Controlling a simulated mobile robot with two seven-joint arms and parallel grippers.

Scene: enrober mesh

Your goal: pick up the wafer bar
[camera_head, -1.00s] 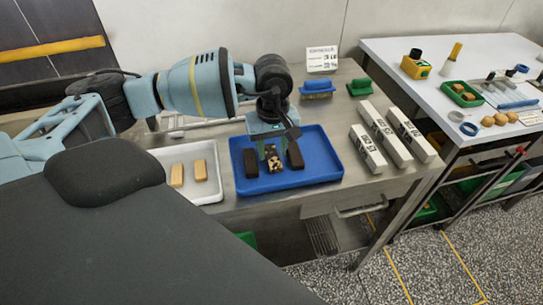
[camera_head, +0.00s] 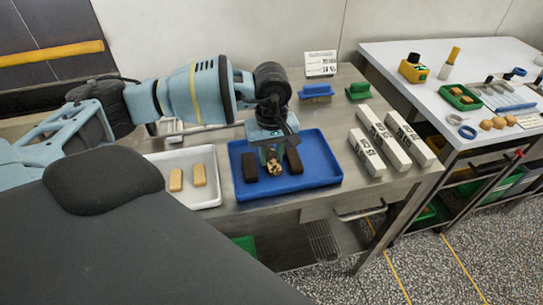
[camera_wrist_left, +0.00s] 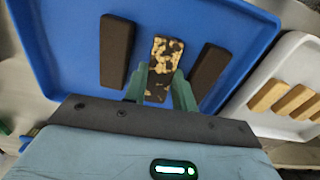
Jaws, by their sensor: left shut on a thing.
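A wafer bar with patchy dark coating over tan (camera_head: 274,169) is in the blue tray (camera_head: 330,180), between two dark-coated bars (camera_head: 249,167) (camera_head: 294,160). My left gripper (camera_head: 272,157) comes down from above and is shut on this patchy bar. The wrist view shows its green fingers (camera_wrist_left: 160,88) on the long sides of the bar (camera_wrist_left: 163,52), near one end. The dark bars stand apart from the fingers, one on each side. I cannot tell whether the bar is clear of the tray floor. My right gripper is not in view.
Several long white labelled blocks (camera_head: 384,138), a blue brush (camera_head: 317,92) and a green one (camera_head: 358,91) are on the steel table. A sign (camera_head: 321,64) stands behind.

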